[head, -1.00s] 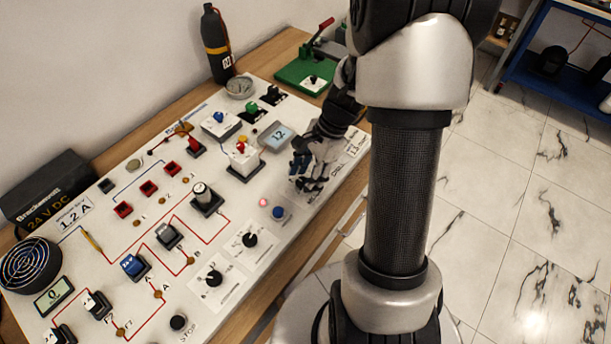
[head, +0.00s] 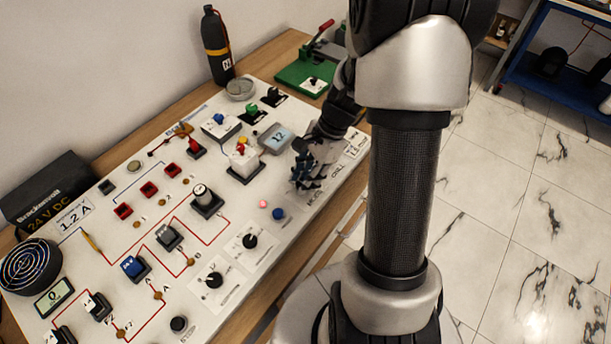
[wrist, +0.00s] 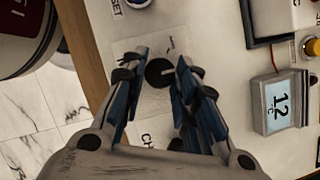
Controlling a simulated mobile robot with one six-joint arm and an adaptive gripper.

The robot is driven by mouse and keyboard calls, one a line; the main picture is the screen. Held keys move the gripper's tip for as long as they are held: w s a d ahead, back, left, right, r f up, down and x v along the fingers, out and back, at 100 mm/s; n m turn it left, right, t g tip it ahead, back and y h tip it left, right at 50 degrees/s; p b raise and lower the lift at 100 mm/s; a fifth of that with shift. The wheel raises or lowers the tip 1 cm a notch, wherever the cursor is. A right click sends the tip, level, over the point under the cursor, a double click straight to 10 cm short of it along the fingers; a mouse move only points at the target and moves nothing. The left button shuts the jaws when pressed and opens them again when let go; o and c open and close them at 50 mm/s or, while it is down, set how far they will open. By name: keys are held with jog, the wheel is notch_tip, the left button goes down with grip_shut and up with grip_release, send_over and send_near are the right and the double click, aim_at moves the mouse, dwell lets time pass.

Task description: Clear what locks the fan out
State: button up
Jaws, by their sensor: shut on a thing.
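My gripper (head: 303,178) is down at the right end of the panel (head: 215,245). In the wrist view its blue-padded fingers (wrist: 156,76) are shut on a black round knob (wrist: 159,73), one finger on each side. The knob's white pointer mark points right in that view. Its white plate (wrist: 152,42) is labelled, with part of a word starting "CH" below. In the head view the gripper hides the knob. The fan (head: 30,266) is at the panel's left end, beside a small display (head: 54,297) that seems to read 0.
A display (head: 276,138) reading 12 stands near the gripper. A blue button (head: 278,213) and a small red lamp (head: 263,204) are close by. Switches, two more knobs (head: 250,241) and red sockets (head: 149,188) fill the panel. A black bottle (head: 218,50) stands behind.

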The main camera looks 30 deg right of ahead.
jog(key=n+g+p, duration=0.1)
jog(key=n+p, duration=0.1)
jog(key=n+g+p, duration=0.1)
jog(key=n, duration=0.1)
jog(key=shift+w+r+n+p, duration=0.1)
jog(key=shift+w+n+p, duration=0.1)
jog(key=shift+n+p, duration=0.2)
jog(key=n+p, duration=0.1)
jog(key=n, duration=0.1)
jog(key=n+g+h+p, duration=0.1)
jog(key=n, duration=0.1)
jog(key=shift+w+a+n+g, duration=0.15)
jog(key=shift+n+g, duration=0.15)
jog(key=shift+n, duration=0.1)
jog(key=shift+p, duration=0.35)
jog(key=o, duration=1.1)
jog(key=shift+c, duration=0.2)
jog(key=v, duration=1.2)
